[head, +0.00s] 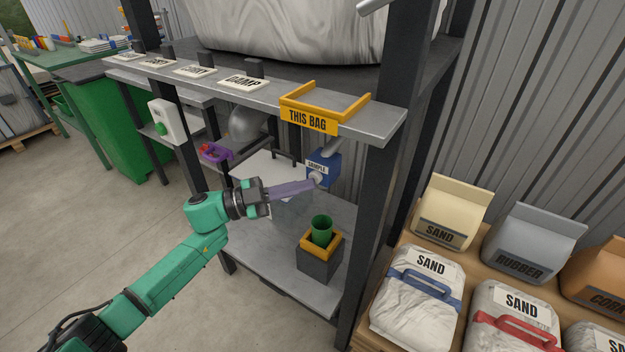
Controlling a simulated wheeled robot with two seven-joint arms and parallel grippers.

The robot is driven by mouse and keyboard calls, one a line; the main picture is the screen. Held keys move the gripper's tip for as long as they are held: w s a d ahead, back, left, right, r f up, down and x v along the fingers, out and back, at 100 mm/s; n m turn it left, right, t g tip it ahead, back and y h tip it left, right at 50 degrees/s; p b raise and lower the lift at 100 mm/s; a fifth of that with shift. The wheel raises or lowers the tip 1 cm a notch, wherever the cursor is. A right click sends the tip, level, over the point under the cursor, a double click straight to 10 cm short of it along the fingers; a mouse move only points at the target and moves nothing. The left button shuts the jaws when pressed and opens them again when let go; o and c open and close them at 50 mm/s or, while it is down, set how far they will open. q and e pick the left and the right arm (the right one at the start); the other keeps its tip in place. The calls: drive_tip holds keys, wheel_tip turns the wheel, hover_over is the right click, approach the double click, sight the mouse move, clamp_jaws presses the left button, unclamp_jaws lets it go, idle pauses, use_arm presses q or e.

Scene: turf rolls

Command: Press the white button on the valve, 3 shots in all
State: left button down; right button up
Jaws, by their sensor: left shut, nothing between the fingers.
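The valve (325,161) is a small blue box labelled SAMPLE, hanging under the shelf. Its white button (317,178) shows at the lower front, partly hidden by my fingertips. My left gripper (312,185) is shut and empty, with its purple-grey fingers pointing right at the button. The tips look at or very close to the button; I cannot tell whether they touch. A green cup (321,230) stands in a dark block with a yellow rim (306,246), below the valve. The cup's contents cannot be made out. My right gripper is not in view.
A yellow THIS BAG bracket (309,119) sits on the shelf edge above. A dark post (378,200) stands right of the valve. A white box with a green button (161,129) is on the left post. Bags of sand and rubber (519,243) stand at right.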

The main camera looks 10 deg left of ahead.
use_arm(q)
drive_tip(key=shift+w, duration=0.15)
idle(0.7)
drive_tip(key=shift+s+a+p, duration=0.3)
drive_tip(key=shift+s+p, duration=0.25)
drive_tip(key=shift+s, duration=0.35)
drive_tip(key=s+p, duration=0.1)
drive_tip(key=s+a+p, duration=0.1)
drive_tip(key=s, duration=0.1)
drive_tip(key=s+a+p, duration=0.1)
drive_tip(key=shift+s, duration=0.35)
drive_tip(key=shift+d, duration=0.1)
